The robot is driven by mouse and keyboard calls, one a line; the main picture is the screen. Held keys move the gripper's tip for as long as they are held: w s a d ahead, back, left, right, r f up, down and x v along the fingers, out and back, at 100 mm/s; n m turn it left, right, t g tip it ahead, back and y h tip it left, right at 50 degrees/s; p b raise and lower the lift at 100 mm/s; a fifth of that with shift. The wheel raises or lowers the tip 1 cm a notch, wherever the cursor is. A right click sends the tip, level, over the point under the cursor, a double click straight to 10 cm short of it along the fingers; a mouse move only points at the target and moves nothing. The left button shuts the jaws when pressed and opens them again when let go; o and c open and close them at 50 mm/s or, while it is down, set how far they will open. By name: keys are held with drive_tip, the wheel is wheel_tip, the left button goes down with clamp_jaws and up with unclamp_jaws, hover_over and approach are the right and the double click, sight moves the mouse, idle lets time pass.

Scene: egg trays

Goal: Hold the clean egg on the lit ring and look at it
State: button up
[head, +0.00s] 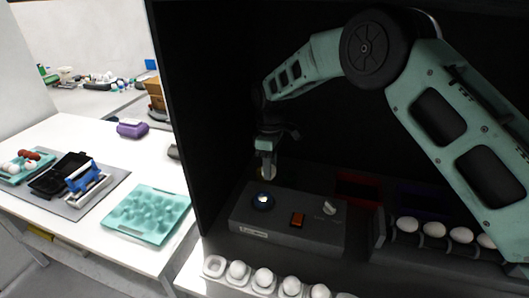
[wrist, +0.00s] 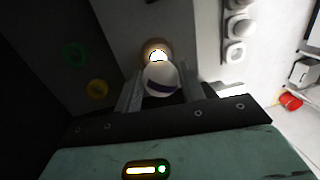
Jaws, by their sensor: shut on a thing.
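My gripper (head: 266,172) hangs above the dark box (head: 240,226) inside the black booth. In the wrist view my gripper (wrist: 160,88) is shut on a pale egg (wrist: 158,72), one finger on each side. A dark purplish band crosses the egg; I cannot tell whether it is a mark or a shadow. The lit ring (head: 263,202) glows on top of the box, below the gripper with a visible gap. In the wrist view the lit ring (wrist: 156,47) shows just past the egg, partly covered by it.
The box also carries an orange switch (head: 297,219) and a knob (head: 329,208). White eggs (head: 263,278) sit in a row of cups in front, and more eggs (head: 461,235) in a rack at right. A teal tray (head: 145,240) lies on the white table at left.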

drive_tip(key=shift+s+a+r, duration=0.1)
drive_tip(key=shift+a+r, duration=0.2)
drive_tip(key=shift+r, duration=0.25)
drive_tip(key=shift+a+r, duration=0.25)
drive_tip(key=shift+r, duration=0.3)
drive_tip(key=shift+a+f, duration=0.25)
drive_tip(key=shift+f, duration=0.35)
wheel_tip(320, 180, down, 9)
drive_tip(key=b, duration=0.5)
drive_tip(key=shift+a+r, duration=0.1)
drive_tip(key=shift+a, duration=0.05)
drive_tip(key=shift+r, duration=0.15)
drive_tip(key=shift+r+p, duration=1.95)
drive_tip(key=shift+r, duration=1.45)
